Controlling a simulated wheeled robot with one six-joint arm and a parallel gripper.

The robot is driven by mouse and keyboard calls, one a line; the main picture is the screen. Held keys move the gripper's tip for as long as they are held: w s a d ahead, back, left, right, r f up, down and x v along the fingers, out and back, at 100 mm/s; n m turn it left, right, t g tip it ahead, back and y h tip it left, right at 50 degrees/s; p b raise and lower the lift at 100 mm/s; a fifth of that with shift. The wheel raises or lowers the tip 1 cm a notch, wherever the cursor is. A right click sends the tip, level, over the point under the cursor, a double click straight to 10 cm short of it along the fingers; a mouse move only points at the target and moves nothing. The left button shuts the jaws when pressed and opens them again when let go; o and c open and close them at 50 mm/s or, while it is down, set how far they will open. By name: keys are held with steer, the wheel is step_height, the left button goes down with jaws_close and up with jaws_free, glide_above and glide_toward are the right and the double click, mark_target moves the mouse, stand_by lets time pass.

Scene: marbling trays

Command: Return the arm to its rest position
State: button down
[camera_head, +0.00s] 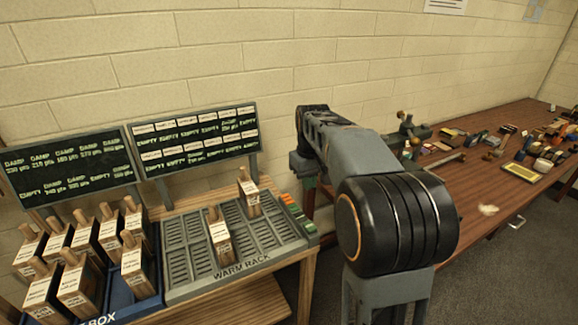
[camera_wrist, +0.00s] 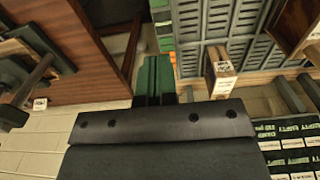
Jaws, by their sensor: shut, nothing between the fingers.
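My arm is folded in the middle of the head view, its large black joint toward the camera and a grey link running back to the left toward the wall.
The grey warm rack (camera_head: 180,262) holds two wooden-handled blocks (camera_head: 220,240) (camera_head: 249,197). A blue box (camera_head: 146,300) at left holds several more. Two dark boards (camera_head: 70,166) (camera_head: 197,146) stand behind. The brown workbench (camera_head: 465,200) at right carries a clamp-like tool and many small items.

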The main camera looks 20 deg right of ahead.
steer(key=s+a+f+t, duration=0.2)
steer(key=s+a, duration=0.2)
steer(key=s, duration=0.5)
steer(key=s+a+f+m+t, duration=0.1)
steer(key=s+a+f, duration=0.2)
steer(key=s+a, duration=0.2)
steer(key=shift+s+f+t, duration=0.2)
steer(key=shift+s+t, duration=0.2)
steer(key=shift+s, duration=1.45)
